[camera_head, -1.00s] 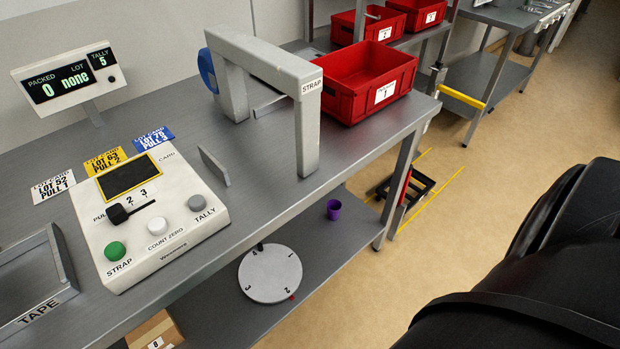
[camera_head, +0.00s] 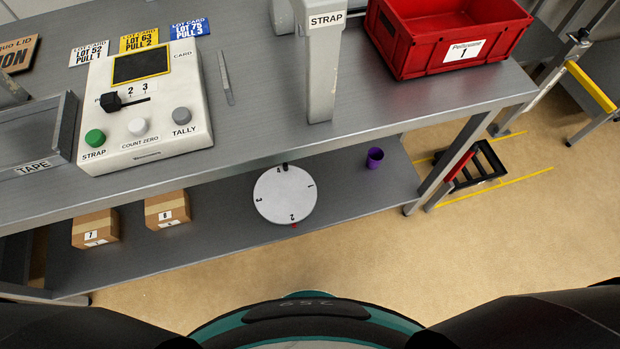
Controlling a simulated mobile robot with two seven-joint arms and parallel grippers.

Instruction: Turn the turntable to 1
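The turntable (camera_head: 285,195) is a pale round disc on the lower shelf, below the bench's front edge. It bears the numbers 1 to 4 around its rim. The 1 is at the right, the 2 at the near side, the 3 at the left and the 4 at the far side. A small black knob (camera_head: 285,167) shows at the far rim by the 4. A small red marker (camera_head: 294,225) shows at the near rim by the 2. Neither of my grippers is in view; only dark parts of my body show along the bottom.
The bench above carries a control box (camera_head: 155,140), a strap frame (camera_head: 322,75) and a red bin (camera_head: 445,55). On the lower shelf (camera_head: 220,235), boxes (camera_head: 167,210) stand left of the disc and a purple cup (camera_head: 375,157) right. The floor in front looks clear.

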